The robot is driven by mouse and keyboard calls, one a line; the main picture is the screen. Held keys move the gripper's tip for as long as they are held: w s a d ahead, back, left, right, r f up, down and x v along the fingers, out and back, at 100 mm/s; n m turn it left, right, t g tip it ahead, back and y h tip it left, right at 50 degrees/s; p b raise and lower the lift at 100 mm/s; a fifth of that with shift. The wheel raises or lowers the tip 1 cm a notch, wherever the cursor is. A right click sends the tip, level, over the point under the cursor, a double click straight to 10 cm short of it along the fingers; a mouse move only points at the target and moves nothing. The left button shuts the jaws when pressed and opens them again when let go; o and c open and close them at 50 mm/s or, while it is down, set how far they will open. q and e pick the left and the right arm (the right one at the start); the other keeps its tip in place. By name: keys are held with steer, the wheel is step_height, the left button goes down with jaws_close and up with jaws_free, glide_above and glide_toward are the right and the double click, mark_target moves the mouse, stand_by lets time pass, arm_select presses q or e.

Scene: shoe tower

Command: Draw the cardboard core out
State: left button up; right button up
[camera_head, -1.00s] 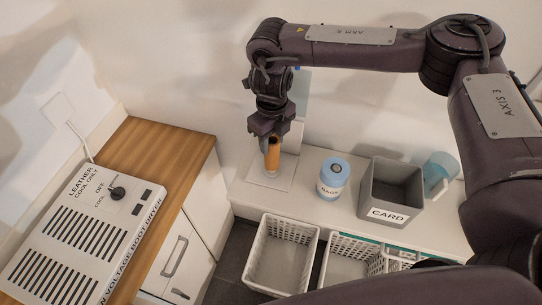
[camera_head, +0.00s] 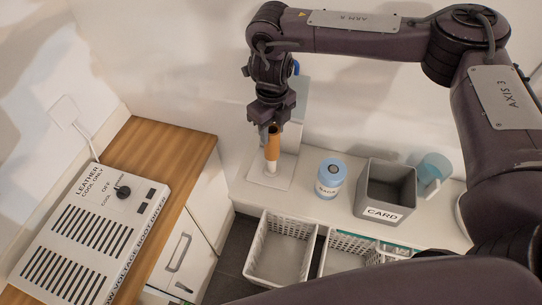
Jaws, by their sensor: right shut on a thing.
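The cardboard core (camera_head: 272,147) is an orange-brown upright tube in the middle of the head view. My right gripper (camera_head: 271,126) points down from above and is shut on its upper end. A whitish upright piece (camera_head: 270,168) shows just below the core, over a pale square base (camera_head: 284,178) on the white bench. Whether the core still surrounds part of that piece is too small to tell. My left gripper is not in view.
A blue-lidded tub (camera_head: 331,178) and a grey bin marked CARD (camera_head: 383,213) stand to the right on the bench (camera_head: 307,200). A light-blue cup (camera_head: 433,170) is behind the bin. White baskets (camera_head: 281,249) are in front. A boot dryer (camera_head: 95,235) lies on the wooden counter (camera_head: 172,152).

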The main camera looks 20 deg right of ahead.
steer(key=shift+r+p, duration=1.9)
steer(key=shift+r, duration=0.95)
